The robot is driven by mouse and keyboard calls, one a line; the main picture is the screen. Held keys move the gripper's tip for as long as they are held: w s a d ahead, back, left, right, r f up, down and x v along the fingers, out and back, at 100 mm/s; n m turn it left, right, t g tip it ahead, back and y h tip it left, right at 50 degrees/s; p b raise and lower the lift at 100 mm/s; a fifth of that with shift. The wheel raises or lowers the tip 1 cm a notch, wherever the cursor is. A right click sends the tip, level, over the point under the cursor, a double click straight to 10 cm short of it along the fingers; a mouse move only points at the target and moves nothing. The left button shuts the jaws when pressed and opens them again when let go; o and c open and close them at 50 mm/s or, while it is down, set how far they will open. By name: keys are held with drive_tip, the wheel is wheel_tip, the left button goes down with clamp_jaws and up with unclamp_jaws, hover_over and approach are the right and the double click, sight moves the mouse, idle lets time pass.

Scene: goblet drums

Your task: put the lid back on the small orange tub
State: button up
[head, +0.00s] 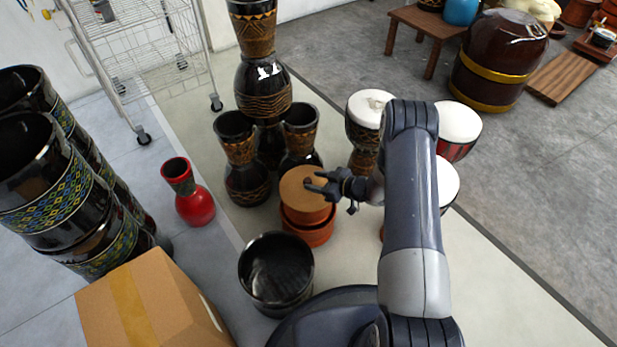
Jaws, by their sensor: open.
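A small orange tub (309,236) stands on the pale floor strip near the middle of the head view. A round piece with a tan top and an orange rim (298,205) sits over it. It looks like a lid or an upper tub, and I cannot tell whether it is seated. My gripper (313,181) comes in from the right and is open. Its fingers overlap the tan top in the picture, and I cannot tell whether they touch it. The fingers cover part of the tan top's right side.
Dark goblet drums (240,160) stand close behind the tub, and a black open drum (276,272) stands in front. White-topped drums (458,122) are to the right. A red vase-shaped drum (190,195) and a cardboard box (150,305) are left.

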sight(308, 181)
drive_tip(key=p+v, duration=0.1)
drive_tip(key=v, duration=0.7)
drive_tip(key=shift+p, duration=0.35)
drive_tip(key=b+x, duration=0.1)
drive_tip(key=x, duration=0.3)
drive_tip(key=b+x, duration=0.2)
drive_tip(key=x, duration=0.2)
drive_tip(key=b+x, duration=0.1)
drive_tip(key=x, duration=0.3)
drive_tip(key=shift+f, duration=0.4)
drive_tip(key=shift+d+f+b, duration=0.1)
drive_tip(key=shift+f+b, duration=0.15)
drive_tip(key=shift+b, duration=0.25)
drive_tip(key=shift+s+r+p, duration=0.1)
drive_tip(key=shift+r+p, duration=0.55)
drive_tip(key=shift+f, duration=0.2)
